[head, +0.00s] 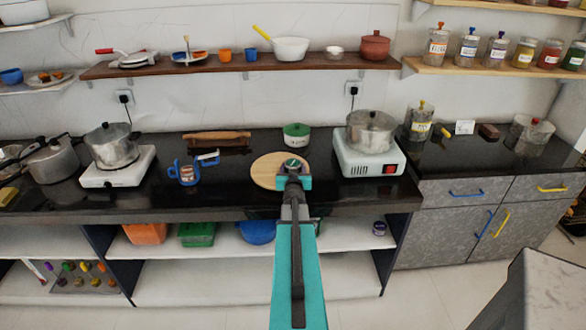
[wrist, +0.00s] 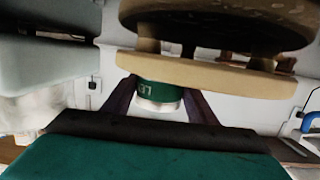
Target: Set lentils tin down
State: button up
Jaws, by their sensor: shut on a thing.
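In the head view the tin's round top (head: 292,165) shows at the end of my gripper (head: 292,180), over the right part of a round wooden board (head: 264,172). The board on short feet also shows in the wrist view (wrist: 225,78). I cannot tell whether the tin touches the board.
A green-lidded white pot (head: 296,136) stands behind the board. A white stove (head: 365,158) with a steel pot (head: 371,132) is to the right. A blue-handled item (head: 188,172) is to the left, and a rolling pin (head: 217,139) lies behind. Dark counter (head: 235,180) is clear left of the board.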

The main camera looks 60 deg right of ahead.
jog(key=shift+f+b, duration=0.6)
dwell(0.3)
jog(key=o, duration=1.3)
jog(key=shift+s+a+f, duration=0.1)
jog(key=shift+f, duration=0.05)
jog(key=shift+c, duration=0.2)
jog(key=shift+r, duration=0.2)
jog(key=shift+r+p, duration=0.35)
jog(key=shift+p, duration=0.4)
jog(key=shift+s+a+f+b, duration=0.15)
jog(key=shift+s+a+b, duration=0.05)
jog(key=shift+a+b, duration=0.15)
jog(key=shift+r+b+v, duration=0.1)
jog(key=shift+b+v, duration=0.25)
jog(key=shift+v, duration=1)
jog(key=shift+r+b+v, duration=0.15)
jog(key=shift+b+v, duration=0.2)
jog(key=shift+v, duration=0.95)
jog(key=p+v, duration=0.2)
jog(key=shift+s+a+r, duration=0.15)
jog(key=shift+a+r, duration=0.05)
jog(key=shift+r, duration=0.1)
jog(key=shift+s+a+p, duration=0.15)
jog(key=shift+a+p, duration=0.1)
jog(key=shift+p, duration=0.7)
